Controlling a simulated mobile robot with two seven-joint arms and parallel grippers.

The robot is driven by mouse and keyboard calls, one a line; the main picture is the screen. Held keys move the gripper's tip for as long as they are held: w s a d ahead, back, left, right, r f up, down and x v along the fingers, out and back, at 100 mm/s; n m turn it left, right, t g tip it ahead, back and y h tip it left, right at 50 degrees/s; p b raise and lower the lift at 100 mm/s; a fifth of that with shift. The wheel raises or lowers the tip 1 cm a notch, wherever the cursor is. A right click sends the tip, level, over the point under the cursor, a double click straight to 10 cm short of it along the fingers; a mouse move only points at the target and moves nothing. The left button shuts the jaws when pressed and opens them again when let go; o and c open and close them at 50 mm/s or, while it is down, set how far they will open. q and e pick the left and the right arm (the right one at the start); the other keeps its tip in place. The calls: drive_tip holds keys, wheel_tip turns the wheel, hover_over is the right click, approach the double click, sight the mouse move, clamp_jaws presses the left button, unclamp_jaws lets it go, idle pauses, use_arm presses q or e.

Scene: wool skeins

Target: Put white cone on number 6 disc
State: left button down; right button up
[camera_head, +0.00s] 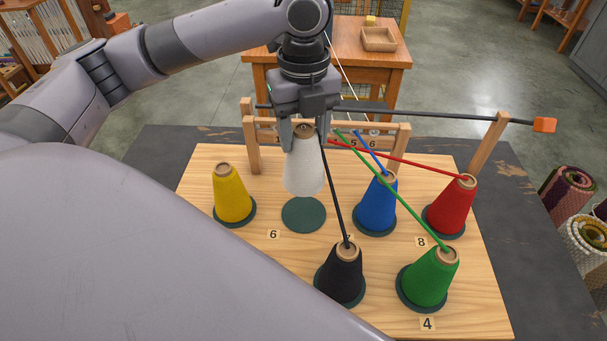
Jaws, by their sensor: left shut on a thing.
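The white cone (304,170) hangs upright in my left gripper (304,133), whose fingers are shut around its top. The cone's base is just above and slightly behind a bare dark green disc (303,216), with a small gap visible between them. A label reading 6 (273,234) lies at the front left of this disc. My right gripper is not in view.
The yellow cone (232,195) stands to the left and the blue cone (377,206) to the right. The black (341,275), green (430,279) and red cones (451,208) stand nearby. Threads run from several cones to a wooden rack (250,145) behind.

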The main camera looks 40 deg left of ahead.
sight(304, 174)
use_arm(q)
wheel_tip(304, 174, down, 10)
drive_tip(key=shift+r, duration=0.1)
idle(0.4)
drive_tip(key=shift+c, duration=2)
unclamp_jaws()
drive_tip(key=shift+b, duration=0.3)
wheel_tip(304, 174, up, 12)
drive_tip(key=shift+r+p, duration=0.1)
drive_tip(key=shift+p, duration=0.2)
